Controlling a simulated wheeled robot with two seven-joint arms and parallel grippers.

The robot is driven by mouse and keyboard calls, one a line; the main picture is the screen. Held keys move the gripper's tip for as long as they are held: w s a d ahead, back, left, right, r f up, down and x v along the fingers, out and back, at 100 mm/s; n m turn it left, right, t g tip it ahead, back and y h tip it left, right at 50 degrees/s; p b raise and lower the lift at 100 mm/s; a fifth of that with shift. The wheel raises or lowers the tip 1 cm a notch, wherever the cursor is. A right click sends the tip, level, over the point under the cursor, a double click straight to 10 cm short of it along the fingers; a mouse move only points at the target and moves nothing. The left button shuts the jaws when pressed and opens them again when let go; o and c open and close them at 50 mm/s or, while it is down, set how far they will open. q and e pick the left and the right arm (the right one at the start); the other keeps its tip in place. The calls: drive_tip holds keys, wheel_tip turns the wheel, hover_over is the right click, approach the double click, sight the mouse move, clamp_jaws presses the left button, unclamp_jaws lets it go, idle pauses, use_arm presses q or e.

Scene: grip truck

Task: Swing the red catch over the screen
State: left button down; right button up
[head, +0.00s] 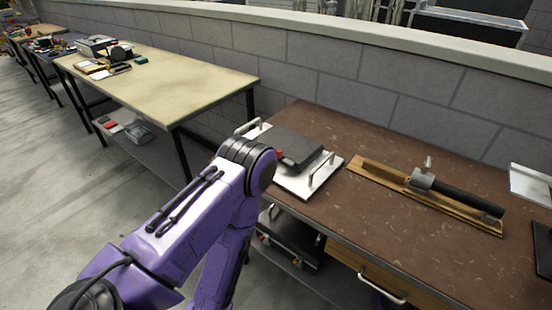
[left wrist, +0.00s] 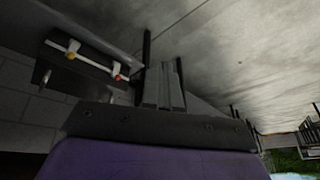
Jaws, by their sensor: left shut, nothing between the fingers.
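A dark flat screen (head: 298,148) lies on a white plate (head: 291,184) with metal handles, at the left end of the brown bench. A small red catch (head: 280,154) shows at the screen's near left edge, partly beside my purple left arm. I cannot tell its exact angle. My left arm reaches in front of the bench's left end, and its gripper is hidden in the head view. In the left wrist view my left gripper (left wrist: 165,68) is shut and empty, and neither screen nor catch can be made out there. My right gripper is not in view.
A wooden board (head: 375,176) with a black cylinder and metal clamp lies right of the plate. A dark case (head: 290,243) sits on the shelf below. A cream table (head: 180,85) stands at left. Bare brown bench top lies in front of the board.

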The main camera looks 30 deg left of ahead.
use_arm(q)
drive_tip(key=w+a+r+m+t+h+b, duration=0.1)
drive_tip(key=w+a+r+m+t, duration=0.2)
drive_tip(key=w, duration=0.4)
drive_tip(key=w+a+r+m+t, duration=0.1)
drive_tip(key=w+r+m+t, duration=0.25)
drive_tip(key=w+m, duration=0.25)
drive_tip(key=w+a+r+m+t+h+b, duration=0.1)
drive_tip(key=w+a+r+m+t, duration=0.1)
drive_tip(key=w+r+m, duration=0.35)
drive_tip(key=w+a+r+m+t+h, duration=0.1)
drive_tip(key=w+r+m+t+h, duration=0.1)
drive_tip(key=r+m, duration=0.4)
drive_tip(key=w+a+r+m+t+h+b, duration=0.1)
drive_tip(key=w+a+r+m+t, duration=0.1)
drive_tip(key=w+r+m+t, duration=0.1)
wheel_tip(320, 180, up, 3)
drive_tip(key=m+t, duration=0.1)
drive_tip(key=m, duration=0.1)
drive_tip(key=shift+w+m+h, duration=0.35)
drive_tip(key=shift+w+h, duration=0.05)
drive_tip(key=shift+w+d+r, duration=0.1)
drive_tip(key=shift+r, duration=0.05)
drive_tip(key=w+p, duration=0.1)
drive_tip(key=w, duration=0.3)
drive_tip(key=w+d+p, duration=0.1)
drive_tip(key=w, duration=0.4)
drive_tip(key=w+d+p, duration=0.1)
drive_tip(key=w, duration=0.3)
drive_tip(key=shift+w+p, duration=0.4)
